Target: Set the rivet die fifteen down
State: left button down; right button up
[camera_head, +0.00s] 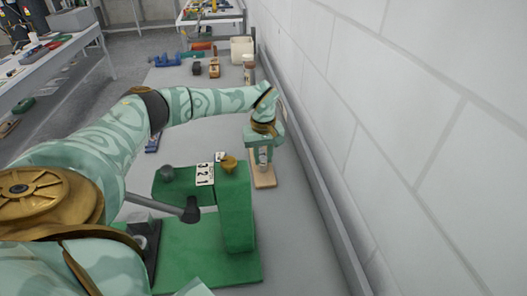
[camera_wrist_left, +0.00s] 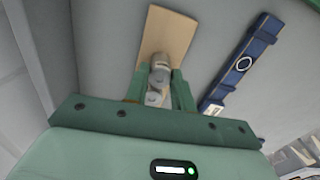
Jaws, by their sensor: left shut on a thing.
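My left gripper (camera_head: 263,158) reaches in from the left, over the bench near the wall, and points down. In the left wrist view its green fingers (camera_wrist_left: 161,90) are shut on a small grey metal piece, which I take for the rivet die (camera_wrist_left: 159,72). In the head view the die (camera_head: 264,153) is a small grey shape between the fingers. A light wooden board (camera_head: 264,181) lies beneath it, and the board also shows in the left wrist view (camera_wrist_left: 168,30). I cannot tell whether the die touches the board. My right gripper is not in view.
A green press-like machine (camera_head: 237,215) with a number plate (camera_head: 205,174) stands in front of the board. A blue level-like tool (camera_wrist_left: 242,64) lies beside the board. The white wall (camera_head: 400,110) runs close along the right. Blocks and tools (camera_head: 214,68) stand farther back.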

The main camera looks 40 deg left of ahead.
aim_at(263, 158)
pick_arm(q)
jog(key=c, duration=1.2)
grip_release()
jog(key=shift+f, duration=0.1)
jog(key=shift+o, duration=0.2)
notch_tip(263, 158, up, 12)
jog(key=p, duration=0.3)
jog(key=shift+r, duration=0.2)
